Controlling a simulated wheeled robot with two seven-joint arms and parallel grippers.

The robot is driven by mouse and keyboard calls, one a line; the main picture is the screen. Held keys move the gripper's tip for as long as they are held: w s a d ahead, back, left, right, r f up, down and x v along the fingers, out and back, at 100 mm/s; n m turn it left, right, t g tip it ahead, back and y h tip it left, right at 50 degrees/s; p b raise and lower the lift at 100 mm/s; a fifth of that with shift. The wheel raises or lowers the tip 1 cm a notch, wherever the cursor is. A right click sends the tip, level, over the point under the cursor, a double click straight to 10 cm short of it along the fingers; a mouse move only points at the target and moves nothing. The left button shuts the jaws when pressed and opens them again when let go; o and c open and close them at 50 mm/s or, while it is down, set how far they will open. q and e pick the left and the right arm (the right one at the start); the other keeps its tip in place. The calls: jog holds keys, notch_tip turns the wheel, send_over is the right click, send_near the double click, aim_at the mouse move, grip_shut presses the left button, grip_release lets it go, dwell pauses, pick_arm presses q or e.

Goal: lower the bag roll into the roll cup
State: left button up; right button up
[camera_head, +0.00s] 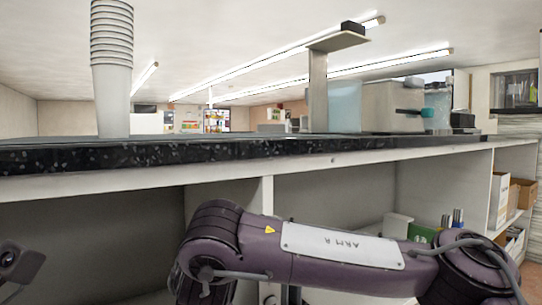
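I cannot pick out a bag roll or a roll cup in the head view. My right arm crosses the lower part of the picture in front of the open shelves, below the counter top; its gripper is not in view. A small dark grey part of mine shows at the lower left edge, and no fingers can be seen on it. A tall stack of white cups stands upright on the counter at the left.
The dark speckled counter edge (200,153) runs across the picture near eye level and hides most of its top. A metal post (318,90), a pale blue translucent container (345,106) and a grey box (391,105) stand at the right. Open shelves (330,200) lie below.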

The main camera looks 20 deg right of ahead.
dwell(0.4)
jog(key=shift+p, duration=0.35)
jog(key=c, duration=1.2)
jog(key=shift+r+p, duration=0.4)
jog(key=shift+r, duration=0.05)
jog(key=shift+r+p, duration=1.75)
jog(key=shift+p, duration=0.2)
jog(key=shift+f, duration=0.1)
